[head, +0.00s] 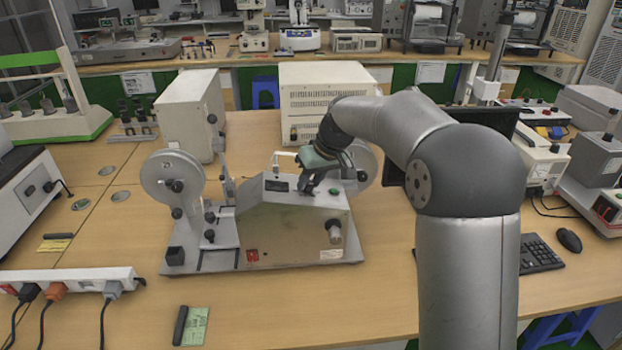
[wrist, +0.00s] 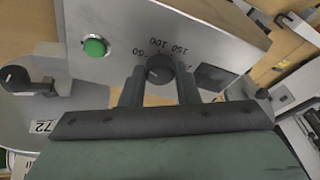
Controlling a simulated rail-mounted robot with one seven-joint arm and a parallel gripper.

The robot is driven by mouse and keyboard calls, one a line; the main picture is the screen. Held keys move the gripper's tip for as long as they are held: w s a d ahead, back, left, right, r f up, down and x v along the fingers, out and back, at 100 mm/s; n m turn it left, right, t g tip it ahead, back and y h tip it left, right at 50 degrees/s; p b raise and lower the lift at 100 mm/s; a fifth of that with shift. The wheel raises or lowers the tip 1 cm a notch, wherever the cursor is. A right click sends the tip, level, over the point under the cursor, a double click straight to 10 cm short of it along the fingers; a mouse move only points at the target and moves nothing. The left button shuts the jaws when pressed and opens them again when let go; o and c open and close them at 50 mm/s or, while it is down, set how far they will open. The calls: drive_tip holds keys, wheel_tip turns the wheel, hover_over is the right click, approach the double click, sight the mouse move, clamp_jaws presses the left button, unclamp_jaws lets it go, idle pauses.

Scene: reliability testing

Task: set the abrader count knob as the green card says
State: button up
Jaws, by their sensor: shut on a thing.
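The abrader (head: 300,228) is a grey box with reels, standing on the wooden bench in the middle of the head view. Its count knob (wrist: 160,68) is a small dark knob on the sloped top panel, with the marks 50, 100 and 150 beside it in the wrist view. My gripper (wrist: 160,88) is over the panel with its two fingers on either side of the knob, shut on it. In the head view my gripper (head: 308,188) hides the knob. The green card (head: 195,326) lies flat at the front of the bench; its writing is too small to read.
A green button (wrist: 95,46) and a dark display (wrist: 214,77) flank the knob. A power strip (head: 70,280) with cables lies at front left. A keyboard (head: 538,255) and mouse (head: 569,240) are at right. The bench right of the card is clear.

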drive_tip(key=m+p, duration=0.1)
drive_tip(key=m, duration=0.1)
drive_tip(key=m+h, duration=0.1)
drive_tip(key=m, duration=0.1)
drive_tip(key=shift+s+a+r+p, duration=0.1)
drive_tip(key=shift+a+r+p, duration=0.1)
drive_tip(key=shift+p, duration=0.15)
drive_tip(key=m+h+p, duration=0.1)
drive_tip(key=m+p, duration=0.1)
drive_tip(key=m, duration=0.2)
drive_tip(key=shift+f+m, duration=0.1)
drive_tip(key=shift+m, duration=0.3)
drive_tip(key=o, duration=1)
drive_tip(key=shift+c, duration=0.2)
drive_tip(key=v, duration=1.7)
drive_tip(key=shift+s+a+b, duration=0.25)
drive_tip(key=shift+s+b, duration=0.1)
drive_tip(key=shift+b, duration=0.05)
